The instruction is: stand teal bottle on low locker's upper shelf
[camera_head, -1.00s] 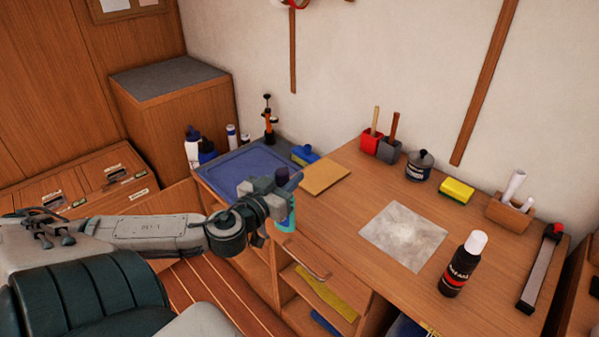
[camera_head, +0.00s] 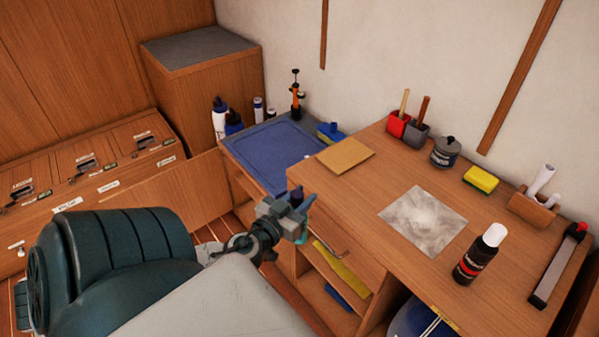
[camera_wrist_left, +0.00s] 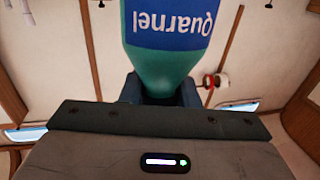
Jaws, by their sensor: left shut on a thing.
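My left gripper (camera_head: 292,212) is shut on the teal bottle (camera_head: 303,238), in front of the wooden counter's open shelves. Little of the bottle shows in the head view, with a dark cap (camera_head: 297,195) above the jaws. In the left wrist view the bottle (camera_wrist_left: 168,68) is held between the fingers (camera_wrist_left: 160,92), its blue "Quarnel" label inverted. An upper shelf (camera_head: 360,287) has a yellow item on it, and a blue item lies below. Which compartment is the low locker's is not clear. My right gripper is not in view.
A blue-topped unit (camera_head: 233,147) holds bottles and a brush at the back. The countertop (camera_head: 370,175) carries a black bottle (camera_head: 480,255), a yellow sponge (camera_head: 481,180), a pot (camera_head: 445,152) and brush holders. A wooden panel (camera_head: 175,195) stands left of the blue-topped unit.

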